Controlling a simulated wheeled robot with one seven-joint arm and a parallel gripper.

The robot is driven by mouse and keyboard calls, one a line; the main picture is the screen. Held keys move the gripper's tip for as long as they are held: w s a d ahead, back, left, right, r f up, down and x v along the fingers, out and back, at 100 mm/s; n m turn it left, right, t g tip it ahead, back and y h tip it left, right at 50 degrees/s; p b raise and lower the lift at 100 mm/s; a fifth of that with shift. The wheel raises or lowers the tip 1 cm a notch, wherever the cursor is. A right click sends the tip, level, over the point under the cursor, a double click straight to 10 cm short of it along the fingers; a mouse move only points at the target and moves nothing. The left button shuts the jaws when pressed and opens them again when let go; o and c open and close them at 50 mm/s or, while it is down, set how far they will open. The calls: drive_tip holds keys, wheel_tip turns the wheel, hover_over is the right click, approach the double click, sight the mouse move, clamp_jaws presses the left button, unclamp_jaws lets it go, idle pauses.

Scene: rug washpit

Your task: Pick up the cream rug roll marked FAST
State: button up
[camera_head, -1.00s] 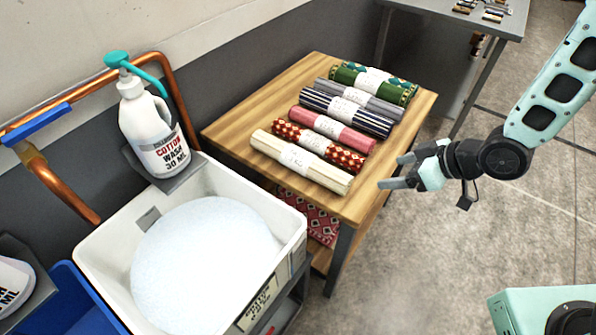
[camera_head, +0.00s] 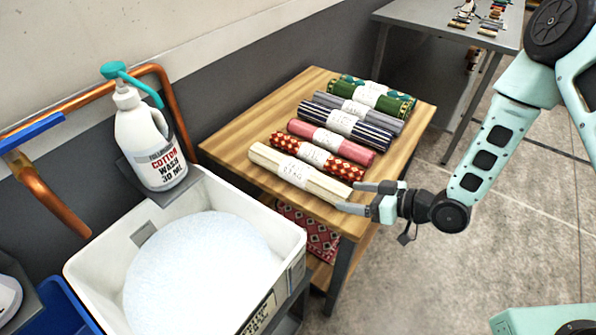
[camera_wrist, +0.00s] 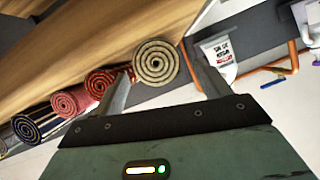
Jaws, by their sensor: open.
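The cream rug roll (camera_head: 318,186) lies at the near edge of the wooden table (camera_head: 225,141), with a white paper band whose lettering is too small to read surely. In the wrist view its spiral end (camera_wrist: 155,62) faces me, between the two fingers and beyond their tips. My gripper (camera_head: 358,197) is open and empty at the right end of the cream roll. One finger is near the gap between the cream roll and the red patterned roll (camera_head: 345,169), which also shows in the wrist view (camera_wrist: 101,82). Contact cannot be told.
A pink roll (camera_head: 357,154), a navy striped roll (camera_head: 373,136), a grey roll (camera_head: 393,121) and a green roll (camera_head: 400,104) lie behind. A white tub (camera_head: 85,268) and a pump bottle (camera_head: 145,140) stand left. Open floor lies right.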

sight(332, 190)
drive_tip(key=x, duration=0.1)
drive_tip(key=p+x, duration=0.1)
drive_tip(key=x, duration=0.1)
drive_tip(key=r+x, duration=0.1)
drive_tip(key=x, duration=0.1)
drive_tip(key=shift+w+a+f, duration=0.15)
drive_tip(key=shift+w+a, duration=0.15)
drive_tip(key=shift+w+a+f, duration=0.25)
drive_tip(key=shift+a, duration=0.15)
drive_tip(key=c, duration=1.3)
